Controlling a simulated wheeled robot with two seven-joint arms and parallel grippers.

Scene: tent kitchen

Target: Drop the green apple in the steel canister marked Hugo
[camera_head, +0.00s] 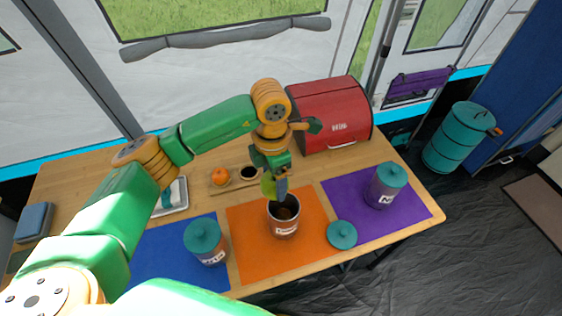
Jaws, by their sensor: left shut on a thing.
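My left gripper (274,190) points down from above and is shut on the green apple (267,187), which shows as a yellow-green patch partly hidden by the fingers. It is just above and behind the mouth of the open steel canister (284,226); I cannot tell if the apple overlaps the opening. This canister stands upright on an orange mat (250,258), with a dark inside and a white label too small to read. Its probable teal lid (342,235) lies to the right, across the orange and purple mats' edges. My right gripper is not in view.
Lidded canisters stand on the blue mat (150,258) at left (211,256) and the purple mat (338,192) at right (380,194). Behind are a wooden board (235,182) with an orange fruit (220,177) and a dark cup (249,173), and a red bread bin (325,112).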

